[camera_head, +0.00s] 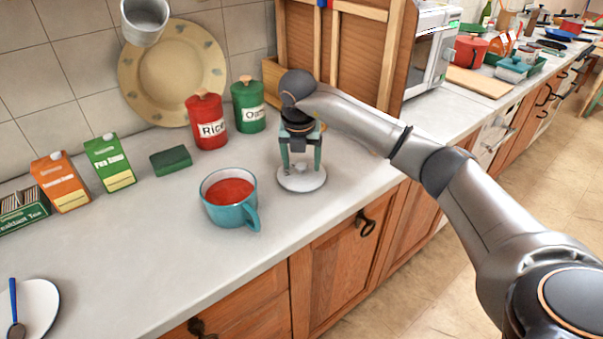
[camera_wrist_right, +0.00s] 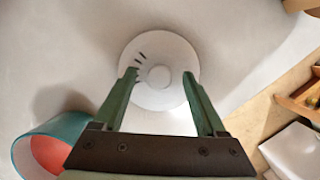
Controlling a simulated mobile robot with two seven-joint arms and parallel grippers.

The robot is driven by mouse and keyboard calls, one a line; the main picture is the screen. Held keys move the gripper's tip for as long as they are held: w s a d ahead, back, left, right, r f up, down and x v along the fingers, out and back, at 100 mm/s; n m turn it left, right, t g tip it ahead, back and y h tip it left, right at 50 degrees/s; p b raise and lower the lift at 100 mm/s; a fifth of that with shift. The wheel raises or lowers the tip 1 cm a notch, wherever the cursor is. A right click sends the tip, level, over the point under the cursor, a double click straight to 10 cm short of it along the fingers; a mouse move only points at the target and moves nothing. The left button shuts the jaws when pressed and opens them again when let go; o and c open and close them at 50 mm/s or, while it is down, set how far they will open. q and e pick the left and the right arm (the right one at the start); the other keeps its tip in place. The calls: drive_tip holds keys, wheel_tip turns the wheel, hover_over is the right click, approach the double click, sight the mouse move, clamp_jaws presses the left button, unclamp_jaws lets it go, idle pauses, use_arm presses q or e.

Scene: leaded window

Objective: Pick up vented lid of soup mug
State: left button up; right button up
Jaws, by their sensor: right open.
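The vented lid (camera_head: 303,181) is a round white disc with a small knob, lying flat on the counter. In the right wrist view the lid (camera_wrist_right: 178,52) shows dark vent slots and its knob lies between my fingers. My right gripper (camera_head: 300,165) is open, pointing down directly above the lid; its green fingers (camera_wrist_right: 160,75) are on either side of the knob. I cannot tell whether the fingertips touch the lid. The teal soup mug (camera_head: 246,214) holds red soup, uncovered, left of the lid. My left gripper is not in view.
A red rice canister (camera_head: 207,128) and a green canister (camera_head: 248,112) stand behind. A green sponge (camera_head: 171,160) and soup cartons (camera_head: 109,165) are at left. A wooden rack (camera_head: 343,50) is at the back.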

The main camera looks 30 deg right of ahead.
clamp_jaws()
idle(0.6)
